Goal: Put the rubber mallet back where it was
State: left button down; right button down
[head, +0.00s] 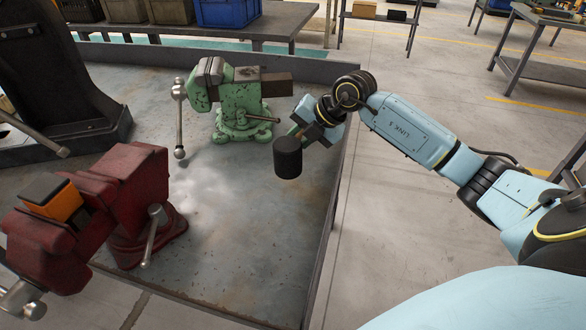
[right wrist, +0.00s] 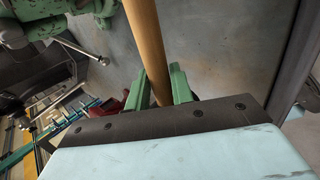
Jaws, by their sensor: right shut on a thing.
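The rubber mallet shows its black cylindrical head (head: 288,158) in the head view, over the right part of the grey workbench, in front of the green vise. It appears to be held above the bench top, but its height is hard to tell. My right gripper (head: 303,130) is shut on its wooden handle. In the right wrist view, the tan handle (right wrist: 146,45) runs up between the green fingers of my right gripper (right wrist: 166,88). The mallet head is mostly hidden there. My left gripper is not in view.
The workbench (head: 245,225) has a raised rim at its right and back. A green vise (head: 238,100) stands behind the mallet. A red vise (head: 130,190) with an orange-and-black block (head: 52,197) is at left, near a black press (head: 60,75). The bench middle is clear.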

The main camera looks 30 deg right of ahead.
notch_tip(320, 180, down, 7)
jog(key=shift+r+b, duration=0.2)
jog(key=shift+b, duration=0.1)
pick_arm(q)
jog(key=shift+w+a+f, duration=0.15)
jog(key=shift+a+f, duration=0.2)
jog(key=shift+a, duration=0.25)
pick_arm(e)
jog(key=c, duration=1.2)
grip_release()
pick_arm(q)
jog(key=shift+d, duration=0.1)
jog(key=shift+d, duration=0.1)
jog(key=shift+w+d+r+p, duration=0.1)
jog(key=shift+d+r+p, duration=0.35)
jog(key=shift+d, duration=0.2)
pick_arm(e)
jog(key=v, duration=1.2)
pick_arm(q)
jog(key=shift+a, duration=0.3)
pick_arm(e)
jog(key=shift+w, duration=0.1)
